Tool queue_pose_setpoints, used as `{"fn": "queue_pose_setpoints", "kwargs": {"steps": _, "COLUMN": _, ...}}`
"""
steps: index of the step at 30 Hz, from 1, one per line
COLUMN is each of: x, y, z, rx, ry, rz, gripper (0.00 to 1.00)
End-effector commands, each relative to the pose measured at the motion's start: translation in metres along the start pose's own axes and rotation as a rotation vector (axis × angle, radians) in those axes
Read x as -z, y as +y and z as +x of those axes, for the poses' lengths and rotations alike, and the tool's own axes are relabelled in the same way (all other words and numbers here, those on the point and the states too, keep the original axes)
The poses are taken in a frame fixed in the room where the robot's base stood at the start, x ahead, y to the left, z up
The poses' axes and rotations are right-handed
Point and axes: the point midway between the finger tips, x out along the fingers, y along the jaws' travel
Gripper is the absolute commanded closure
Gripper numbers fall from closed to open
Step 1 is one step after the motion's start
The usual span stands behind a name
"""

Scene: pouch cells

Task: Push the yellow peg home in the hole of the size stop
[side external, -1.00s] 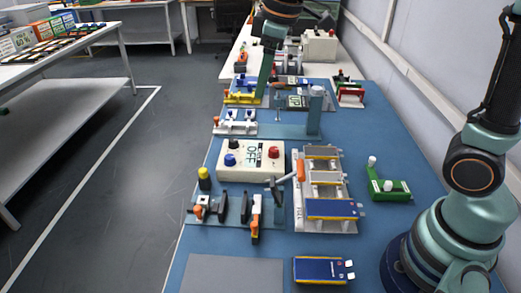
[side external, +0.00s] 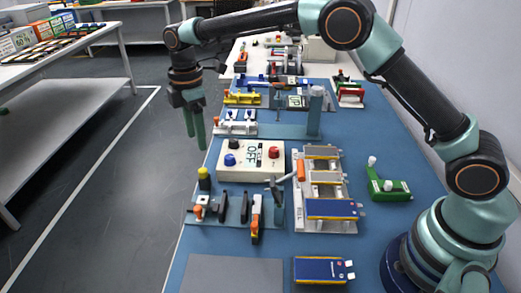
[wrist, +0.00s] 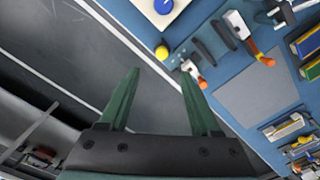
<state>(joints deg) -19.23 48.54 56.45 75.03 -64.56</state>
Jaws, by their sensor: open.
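A short yellow-topped peg (side external: 204,174) stands upright in a dark round body at the left edge of the blue table. Its yellow top also shows in the wrist view (wrist: 162,52), just beyond the gap between my fingertips. How deep the yellow part sits is too small to tell. I cannot tell for certain which fixture is the size stop; the dark body (side external: 204,185) around the peg may belong to it. My gripper (side external: 196,142) is open and empty, pointing down in the air near the left table edge, apart from the peg. Both green fingers show in the wrist view (wrist: 159,74).
A cream meter box (side external: 250,158) with coloured knobs stands beside the peg. A plate with black and orange clamps (side external: 237,208) lies in front of it. A cell rack (side external: 321,187) is to the right, a grey mat (side external: 231,273) at the near end.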

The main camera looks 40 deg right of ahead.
Motion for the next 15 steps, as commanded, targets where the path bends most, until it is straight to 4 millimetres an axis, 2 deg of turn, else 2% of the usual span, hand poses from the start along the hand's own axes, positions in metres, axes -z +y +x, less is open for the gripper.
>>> {"fn": "queue_pose_setpoints", "kwargs": {"steps": 1, "x": -0.001, "y": -0.001, "z": 0.010, "rx": 0.005, "ry": -0.002, "rz": 0.001, "gripper": 0.36}}
{"fn": "queue_pose_setpoints", "kwargs": {"steps": 6, "x": -0.001, "y": -0.001, "z": 0.036, "rx": 0.003, "ry": -0.001, "rz": 0.002, "gripper": 0.36}}
{"fn": "queue_pose_setpoints", "kwargs": {"steps": 15, "x": -0.001, "y": -0.002, "z": 0.060, "rx": 0.003, "ry": -0.001, "rz": 0.003, "gripper": 0.36}}
